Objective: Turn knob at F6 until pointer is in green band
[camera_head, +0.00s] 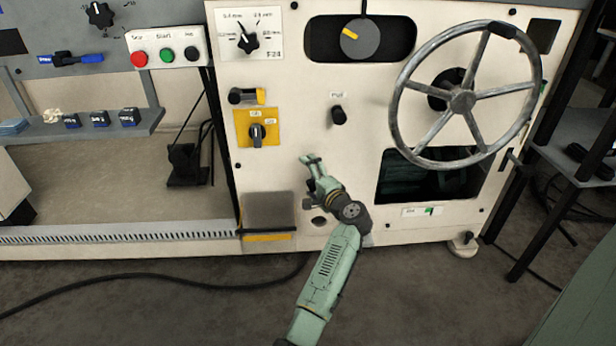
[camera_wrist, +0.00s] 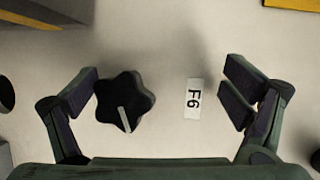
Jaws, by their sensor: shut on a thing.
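A black lobed knob (camera_wrist: 124,102) with a pale pointer line sits on the cream panel in the wrist view. The line points toward the lower edge of that view. An F6 label (camera_wrist: 193,98) is to its right. My gripper (camera_wrist: 168,98) is also in the head view (camera_head: 311,160), in front of the lower panel. Its fingers stand wide apart, with the knob and label between them. The left finger is close against the knob; I cannot tell whether it touches. The right finger is clear of it. I cannot make out the knob or a green band in the head view.
A large handwheel (camera_head: 462,101) stands out at the upper right. A black pull knob (camera_head: 338,115), a yellow-plated switch (camera_head: 257,132) and a selector dial (camera_head: 247,38) are above my gripper. A grey box (camera_head: 269,210) juts out to its left. A cable lies on the floor.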

